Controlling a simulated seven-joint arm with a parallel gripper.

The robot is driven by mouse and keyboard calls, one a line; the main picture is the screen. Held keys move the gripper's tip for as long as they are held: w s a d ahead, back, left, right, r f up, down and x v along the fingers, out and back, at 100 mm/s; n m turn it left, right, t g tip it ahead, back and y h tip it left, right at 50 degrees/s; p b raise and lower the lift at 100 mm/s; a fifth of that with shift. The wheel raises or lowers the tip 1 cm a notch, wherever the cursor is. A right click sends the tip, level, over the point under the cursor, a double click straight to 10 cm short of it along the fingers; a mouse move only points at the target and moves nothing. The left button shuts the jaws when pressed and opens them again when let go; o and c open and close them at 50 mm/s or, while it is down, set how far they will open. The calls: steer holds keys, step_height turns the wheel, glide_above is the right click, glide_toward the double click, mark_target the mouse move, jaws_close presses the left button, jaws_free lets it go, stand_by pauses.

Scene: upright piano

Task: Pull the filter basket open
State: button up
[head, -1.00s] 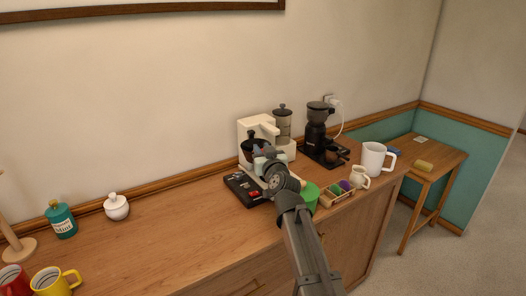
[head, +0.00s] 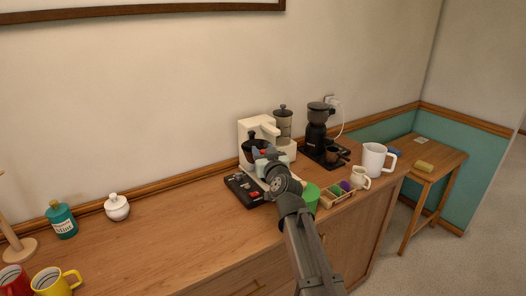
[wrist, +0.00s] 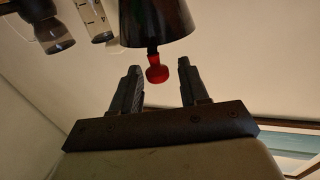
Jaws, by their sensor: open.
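The cream coffee maker (head: 246,129) stands against the wall on the wooden cabinet. Its dark filter basket (head: 249,145) is partly hidden behind my gripper (head: 264,155) in the head view. In the wrist view the dark, tapered basket (wrist: 158,22) is at the top centre, with a red-ended handle (wrist: 157,74) sticking out from it. My gripper (wrist: 159,68) is open, its two fingers on either side of the red end. Gaps show between the red end and both fingers.
A white pitcher (head: 373,159), a small cream jug (head: 358,178) and a box of coloured pods (head: 336,197) are near the right end.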

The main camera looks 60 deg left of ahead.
steer(key=v, duration=1.2)
steer(key=shift+d, duration=0.4)
steer(key=shift+s, duration=0.1)
